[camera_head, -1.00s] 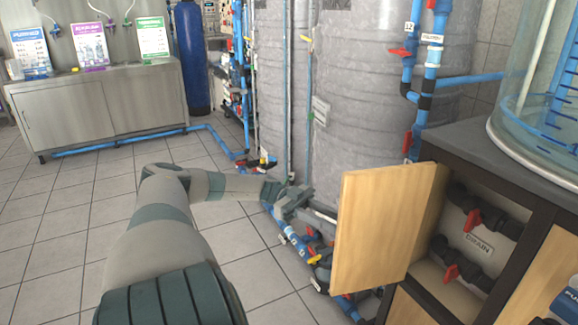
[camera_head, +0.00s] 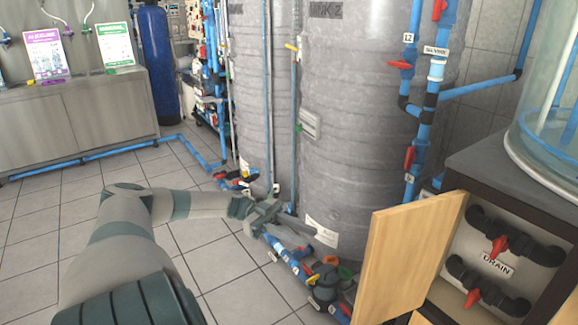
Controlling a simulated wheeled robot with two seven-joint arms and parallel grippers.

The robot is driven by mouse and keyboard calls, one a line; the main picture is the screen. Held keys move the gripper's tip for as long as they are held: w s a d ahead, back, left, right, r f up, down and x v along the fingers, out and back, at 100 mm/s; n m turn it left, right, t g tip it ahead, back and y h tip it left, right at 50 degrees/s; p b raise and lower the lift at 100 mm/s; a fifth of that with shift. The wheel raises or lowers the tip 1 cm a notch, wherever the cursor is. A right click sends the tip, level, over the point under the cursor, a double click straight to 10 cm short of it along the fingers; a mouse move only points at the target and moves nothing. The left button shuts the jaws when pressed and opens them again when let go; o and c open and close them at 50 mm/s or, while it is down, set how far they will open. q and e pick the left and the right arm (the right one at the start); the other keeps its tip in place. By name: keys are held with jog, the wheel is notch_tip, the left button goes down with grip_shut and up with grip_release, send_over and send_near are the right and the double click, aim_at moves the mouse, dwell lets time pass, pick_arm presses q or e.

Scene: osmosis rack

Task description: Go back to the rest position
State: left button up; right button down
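My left arm comes in from the lower left of the head view. Its gripper (camera_head: 306,238) is in front of the grey tank's base, above the blue floor pipes. Its two fingers look spread apart with nothing between them. The gripper is left of the open wooden cabinet door (camera_head: 408,258), and a gap shows between them in the picture. My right gripper is not in view.
Grey tanks (camera_head: 355,130) fill the middle. Blue pipes with valves (camera_head: 325,285) run low beside the door. Tiled floor (camera_head: 30,235) is clear at the left.

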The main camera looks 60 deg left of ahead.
pick_arm(q)
jog(key=shift+a, duration=0.1)
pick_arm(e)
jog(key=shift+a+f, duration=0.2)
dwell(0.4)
